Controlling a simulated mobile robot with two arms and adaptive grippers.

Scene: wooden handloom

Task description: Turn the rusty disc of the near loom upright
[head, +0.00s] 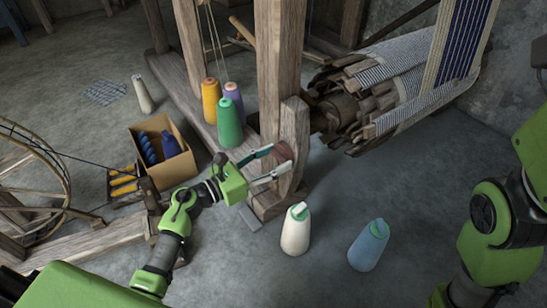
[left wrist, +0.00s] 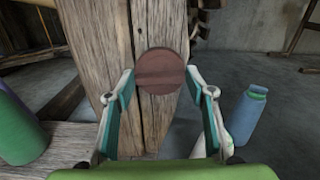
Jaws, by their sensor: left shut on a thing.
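The rusty disc (head: 283,151) is a reddish-brown round piece on the wooden post of the near loom (head: 294,128). In the left wrist view the disc (left wrist: 160,64) faces me, with a band across its middle that lies about level in that picture. My left gripper (head: 280,160) reaches it from the left, with one finger on each side of the disc. In the left wrist view my left gripper (left wrist: 160,78) is shut on the disc's rim. My right arm shows at the right edge of the head view, but its gripper is out of view.
A white cone (head: 296,232) and a blue cone (head: 368,246) stand on the floor before the post. Green (head: 229,125), yellow and purple cones stand on the loom's base beam. A cardboard box (head: 178,173) and a spinning wheel (head: 62,190) are at the left.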

